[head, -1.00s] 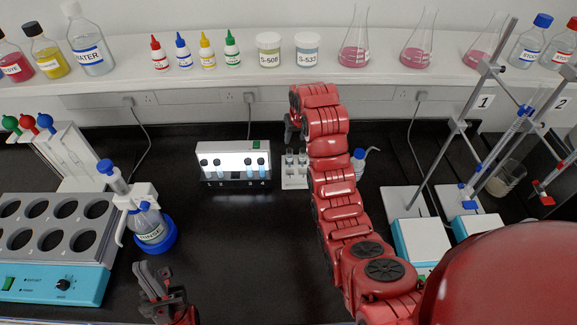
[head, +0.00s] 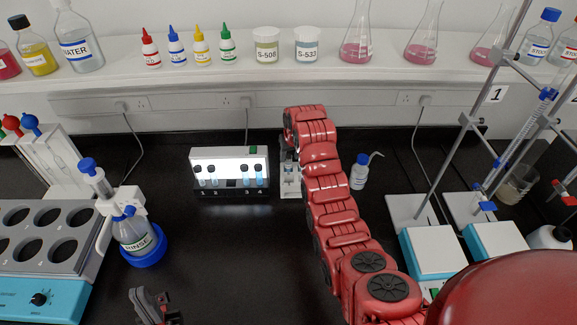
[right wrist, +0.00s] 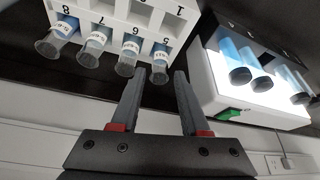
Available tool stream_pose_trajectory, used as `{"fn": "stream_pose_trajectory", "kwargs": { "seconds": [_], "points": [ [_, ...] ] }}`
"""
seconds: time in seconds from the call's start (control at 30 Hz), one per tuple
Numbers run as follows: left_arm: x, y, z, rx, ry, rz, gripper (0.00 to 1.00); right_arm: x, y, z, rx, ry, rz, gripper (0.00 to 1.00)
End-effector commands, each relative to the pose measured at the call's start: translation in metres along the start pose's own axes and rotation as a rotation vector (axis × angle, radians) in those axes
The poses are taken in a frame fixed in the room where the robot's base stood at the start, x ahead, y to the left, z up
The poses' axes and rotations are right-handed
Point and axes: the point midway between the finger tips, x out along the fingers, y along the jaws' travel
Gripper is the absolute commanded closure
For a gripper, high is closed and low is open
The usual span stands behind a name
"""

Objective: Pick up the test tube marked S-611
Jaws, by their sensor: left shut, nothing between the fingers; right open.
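A white rack (right wrist: 150,28) with numbered slots shows in the right wrist view, holding several capless-looking tubes in its front row; their labels are too small to read, so I cannot tell which is S-611. My right gripper (right wrist: 160,74) is open, its fingertips on either side of the tube at slot 5 (right wrist: 159,63); I cannot tell whether they touch it. In the head view the rack (head: 291,188) is partly hidden behind my right arm, and my right gripper (head: 289,155) is at it. My left gripper (head: 150,302) is shut and empty at the bottom edge.
A lit stand (head: 230,172) with capped blue tubes is just left of the rack, close to my right gripper. A small wash bottle (head: 360,172) stands right of my arm. A RINSE bottle (head: 138,238) stands at left. The middle bench is clear.

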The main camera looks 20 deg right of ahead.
Motion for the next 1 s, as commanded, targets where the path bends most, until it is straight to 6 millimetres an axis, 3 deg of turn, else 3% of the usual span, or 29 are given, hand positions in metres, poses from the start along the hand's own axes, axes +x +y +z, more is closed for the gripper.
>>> {"fn": "stream_pose_trajectory", "kwargs": {
  "seconds": [0.03,0.27,0.57,0.8,1.0],
  "points": [
    [0.011,-0.001,-0.002,0.0,0.0,0.0,1.0,0.002,0.001,-0.001,0.0,-0.006,0.0,0.55],
    [0.016,-0.001,-0.003,0.0,0.0,0.0,1.0,0.026,0.001,0.0,0.0,-0.003,0.0,0.55],
    [0.016,-0.001,-0.003,0.0,0.0,0.0,1.0,0.029,0.001,0.0,0.0,0.0,0.0,0.55],
    [0.016,-0.001,-0.003,0.0,0.0,0.0,1.0,0.029,0.001,0.0,0.0,0.0,0.0,0.98],
    [0.016,-0.001,-0.003,0.0,0.0,0.0,1.0,0.029,0.001,0.0,0.001,0.0,0.0,1.0]
  ]
}}
